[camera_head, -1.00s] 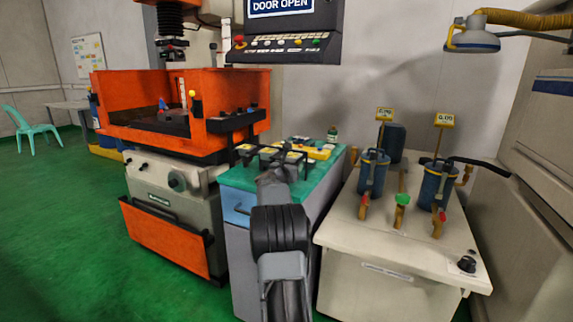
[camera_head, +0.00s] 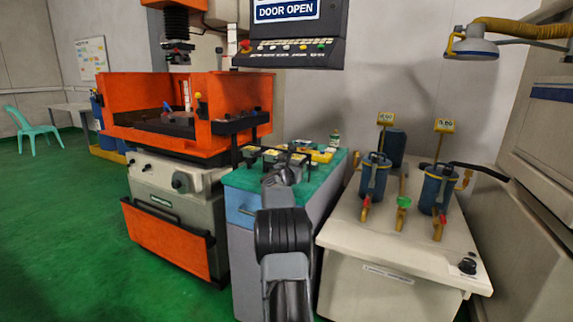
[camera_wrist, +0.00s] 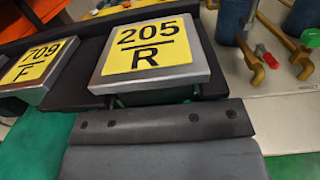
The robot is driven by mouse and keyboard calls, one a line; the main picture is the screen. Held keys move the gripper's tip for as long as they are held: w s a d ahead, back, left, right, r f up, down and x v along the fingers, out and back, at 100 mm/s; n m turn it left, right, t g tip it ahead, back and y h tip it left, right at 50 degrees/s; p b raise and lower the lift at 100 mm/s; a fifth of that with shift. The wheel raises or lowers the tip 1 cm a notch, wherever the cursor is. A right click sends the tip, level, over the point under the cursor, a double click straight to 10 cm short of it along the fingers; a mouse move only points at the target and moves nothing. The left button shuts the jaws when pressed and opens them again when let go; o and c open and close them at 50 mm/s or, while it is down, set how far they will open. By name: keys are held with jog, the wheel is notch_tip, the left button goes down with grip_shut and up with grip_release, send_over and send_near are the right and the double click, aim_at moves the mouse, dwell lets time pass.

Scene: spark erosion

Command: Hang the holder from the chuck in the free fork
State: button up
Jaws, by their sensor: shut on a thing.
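A holder with a yellow plate marked 205 R (camera_wrist: 153,48) fills the middle of the wrist view, between dark fork arms (camera_wrist: 205,60). My gripper (camera_wrist: 157,97) is shut on this holder at its near edge; the fingertips are mostly hidden beneath it. Another holder, marked 709 F (camera_wrist: 38,66), sits to its left. In the head view, my gripper (camera_head: 284,168) is at the dark fork rack (camera_head: 268,158) on the green-topped cabinet. The chuck (camera_head: 178,50) hangs above the orange machine tank. Whether the held holder is fully seated cannot be told.
The green-topped cabinet (camera_head: 237,182) stands between the orange machine (camera_head: 160,148) and a pale unit (camera_head: 345,225) with blue filter canisters (camera_head: 374,174). The control panel (camera_head: 290,52) hangs above the cabinet. Green floor (camera_head: 60,220) is open at the left.

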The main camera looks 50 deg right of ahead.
jog(key=shift+s+d+r, duration=0.25)
jog(key=shift+r, duration=0.3)
jog(key=o, duration=1.3)
jog(key=shift+o, duration=0.3)
jog(key=shift+f, duration=0.15)
jog(key=shift+o, duration=1.4)
jog(key=shift+f+b, duration=0.25)
jog(key=shift+b, duration=0.1)
